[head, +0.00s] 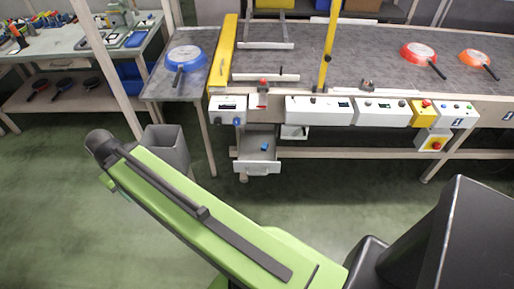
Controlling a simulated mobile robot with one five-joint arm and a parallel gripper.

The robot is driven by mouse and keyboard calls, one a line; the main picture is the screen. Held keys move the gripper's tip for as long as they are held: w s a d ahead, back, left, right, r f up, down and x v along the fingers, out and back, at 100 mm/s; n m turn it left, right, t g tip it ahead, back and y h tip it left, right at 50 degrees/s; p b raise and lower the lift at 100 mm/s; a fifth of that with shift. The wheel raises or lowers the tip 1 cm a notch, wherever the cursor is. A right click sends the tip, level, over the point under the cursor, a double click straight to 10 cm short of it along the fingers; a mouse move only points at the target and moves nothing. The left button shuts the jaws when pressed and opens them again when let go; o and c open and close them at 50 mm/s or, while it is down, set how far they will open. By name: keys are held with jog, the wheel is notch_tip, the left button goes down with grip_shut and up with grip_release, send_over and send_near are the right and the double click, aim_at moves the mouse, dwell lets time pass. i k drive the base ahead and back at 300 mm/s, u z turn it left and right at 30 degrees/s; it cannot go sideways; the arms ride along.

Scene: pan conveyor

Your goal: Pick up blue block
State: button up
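A small blue block (264,147) lies in an open drawer (258,167) under the conveyor, near the middle of the head view. The drawer is light, with a handle on its front. My green arm crosses the lower part of the view, well in front of the drawer and to its lower left. My gripper cannot be made out; only arm links and a dark joint show.
The conveyor (380,78) carries red (418,53) and orange (474,57) pans. A blue pan (186,57) sits on the side table (160,90). A grey bin (167,148) stands left of the drawer. Green floor before the drawer is clear.

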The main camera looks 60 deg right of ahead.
aim_at(264, 147)
jog(key=u, duration=0.75)
jog(key=k, duration=0.15)
jog(key=u, duration=1.95)
jog(key=k, duration=2.05)
jog(key=z, duration=0.45)
